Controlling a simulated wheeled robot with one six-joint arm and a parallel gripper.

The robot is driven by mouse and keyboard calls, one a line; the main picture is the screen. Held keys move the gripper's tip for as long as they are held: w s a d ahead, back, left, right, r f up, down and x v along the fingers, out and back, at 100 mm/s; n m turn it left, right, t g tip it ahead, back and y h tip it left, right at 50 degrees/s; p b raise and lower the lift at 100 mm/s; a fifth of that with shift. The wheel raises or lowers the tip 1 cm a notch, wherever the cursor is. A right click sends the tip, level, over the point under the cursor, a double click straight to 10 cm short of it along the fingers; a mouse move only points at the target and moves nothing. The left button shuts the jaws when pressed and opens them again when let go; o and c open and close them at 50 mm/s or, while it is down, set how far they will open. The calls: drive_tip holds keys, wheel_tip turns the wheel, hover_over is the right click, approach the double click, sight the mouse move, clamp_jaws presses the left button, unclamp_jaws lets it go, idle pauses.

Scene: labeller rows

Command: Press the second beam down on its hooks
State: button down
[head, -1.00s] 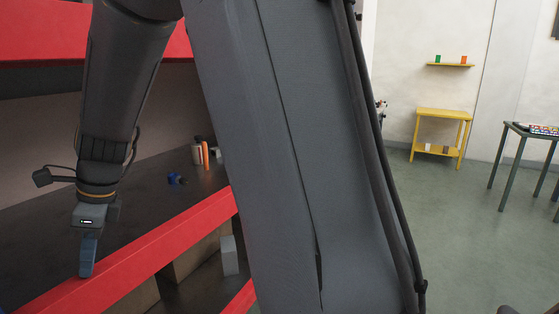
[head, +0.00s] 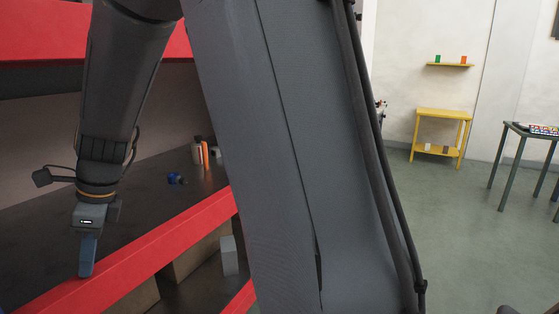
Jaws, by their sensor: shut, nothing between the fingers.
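Several red beams show on a rack at the left in the head view. The middle red beam (head: 165,245) runs along the front edge of a dark shelf (head: 150,200), rising from lower left to right. My gripper (head: 87,275) is shut and empty, pointing down, with its fingertips at the top of this beam near its left part. They look to be touching it, but I cannot be sure. The beam's right end and its hooks are hidden behind my arm, and its left end is out of the picture.
An upper red beam (head: 40,38) crosses above. Orange and dark bottles (head: 205,154) and a blue item (head: 176,178) stand on the shelf. Boxes (head: 190,260) sit below. A yellow stand (head: 440,135) and a table (head: 530,135) stand at the right, with clear floor between.

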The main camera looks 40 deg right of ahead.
drive_tip(key=shift+s+f, duration=0.1)
drive_tip(key=shift+f, duration=1.05)
idle(0.7)
wheel_tip(320, 180, up, 5)
drive_tip(key=p, duration=0.5)
drive_tip(key=shift+r, duration=0.2)
idle(0.5)
drive_tip(key=s+d+f+n+h+b, duration=0.2)
drive_tip(key=s+d+f+n, duration=0.3)
drive_tip(key=n, duration=0.6)
drive_tip(key=s+d+f+n+h+b, duration=0.1)
drive_tip(key=s+d+f+n+b, duration=0.1)
drive_tip(key=s+d+f+n, duration=0.4)
drive_tip(key=s+d+n, duration=0.2)
drive_tip(key=s+n, duration=0.1)
drive_tip(key=n, duration=0.2)
drive_tip(key=shift+s+d+f+h+b, duration=0.15)
drive_tip(key=shift+s+d+h+b, duration=0.1)
drive_tip(key=shift+h+b, duration=0.15)
